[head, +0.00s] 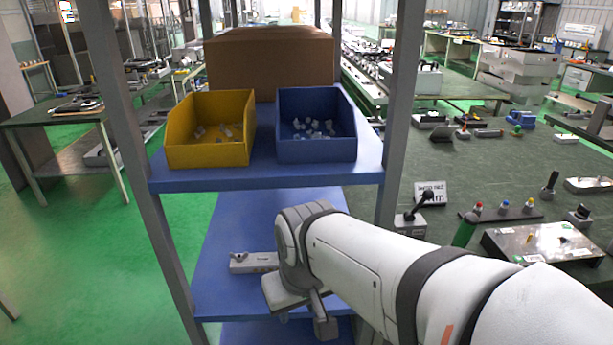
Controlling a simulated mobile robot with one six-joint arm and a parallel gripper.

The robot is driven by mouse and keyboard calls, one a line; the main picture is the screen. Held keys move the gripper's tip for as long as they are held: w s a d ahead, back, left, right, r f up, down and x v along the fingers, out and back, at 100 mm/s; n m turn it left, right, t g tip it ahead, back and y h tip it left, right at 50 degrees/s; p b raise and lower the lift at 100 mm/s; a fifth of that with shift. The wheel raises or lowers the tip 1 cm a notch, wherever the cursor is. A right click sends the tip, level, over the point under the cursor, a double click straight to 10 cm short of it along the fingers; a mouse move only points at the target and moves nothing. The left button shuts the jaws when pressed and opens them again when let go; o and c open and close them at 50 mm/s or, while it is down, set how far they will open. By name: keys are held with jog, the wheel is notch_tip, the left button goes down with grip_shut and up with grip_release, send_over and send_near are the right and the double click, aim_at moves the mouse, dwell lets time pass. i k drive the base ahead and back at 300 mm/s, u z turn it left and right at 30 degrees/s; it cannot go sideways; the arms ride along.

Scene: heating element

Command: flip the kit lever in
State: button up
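A small grey device (253,262) lies on the lower blue shelf, with a small raised part at its left end. I cannot tell whether that part is the kit lever. A grey box with a black lever (420,208) stands on the green table to the right, its lever tilted up to the right.
A yellow bin (210,155) and a blue bin (316,150) with small parts stand on the upper shelf (270,178), before a cardboard box (270,62). Grey rack posts (398,120) flank the shelves. The lower shelf (265,215) is mostly clear. A metal plate (535,243) lies on the right table.

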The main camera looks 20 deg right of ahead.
aim_at(428, 194)
jog(key=u, duration=1.2)
jog(key=k, duration=2.4)
jog(key=z, duration=1.3)
jog(key=i, duration=1)
jog(key=u, duration=0.35)
